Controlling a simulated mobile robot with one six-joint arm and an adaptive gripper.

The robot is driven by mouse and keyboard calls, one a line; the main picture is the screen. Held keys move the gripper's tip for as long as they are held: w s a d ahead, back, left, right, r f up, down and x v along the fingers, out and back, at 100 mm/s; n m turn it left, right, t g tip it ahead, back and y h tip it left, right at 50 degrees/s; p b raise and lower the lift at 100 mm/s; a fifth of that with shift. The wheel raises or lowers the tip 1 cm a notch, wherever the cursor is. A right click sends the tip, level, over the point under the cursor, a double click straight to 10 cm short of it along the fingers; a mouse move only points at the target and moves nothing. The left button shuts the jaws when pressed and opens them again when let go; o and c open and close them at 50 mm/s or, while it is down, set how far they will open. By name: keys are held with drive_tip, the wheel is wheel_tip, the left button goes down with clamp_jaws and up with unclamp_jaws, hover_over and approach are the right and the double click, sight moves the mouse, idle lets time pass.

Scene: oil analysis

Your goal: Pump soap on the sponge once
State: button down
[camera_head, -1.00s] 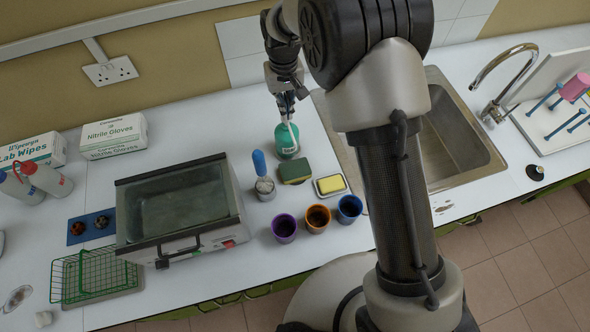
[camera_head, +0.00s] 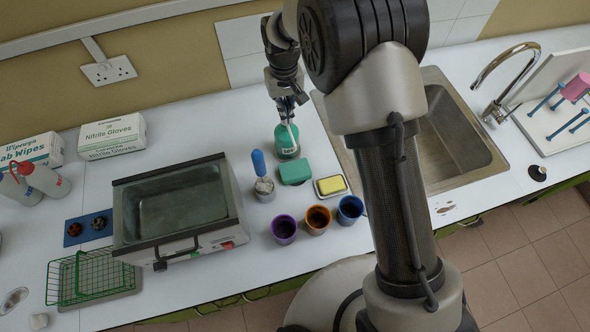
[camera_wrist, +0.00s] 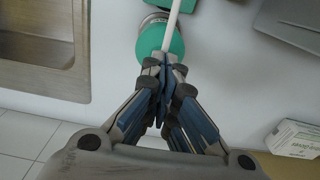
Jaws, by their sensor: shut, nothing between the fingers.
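The green soap bottle (camera_head: 287,146) stands upright on the counter, with a pale pump spout at its top. My gripper (camera_head: 288,116) is shut and empty, pointing down right at the bottle's pump top. The wrist view shows my closed fingertips (camera_wrist: 163,68) over the pump and the bottle's round green body (camera_wrist: 152,42); exact contact is hard to tell. The sponge (camera_head: 295,171) lies just in front of the bottle, its top a bright teal-green.
A yellow block in a small dish (camera_head: 330,186) sits right of the sponge. A blue-handled brush in a holder (camera_head: 264,190) stands left. Purple (camera_head: 284,229), orange (camera_head: 318,219) and blue (camera_head: 349,209) cups stand in front. A water bath (camera_head: 181,205) is left; the sink (camera_head: 448,140) is right.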

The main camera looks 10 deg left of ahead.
drive_tip(key=shift+r+p, duration=0.95)
drive_tip(key=shift+r, duration=0.55)
wheel_tip(320, 180, up, 6)
drive_tip(key=p, duration=0.4)
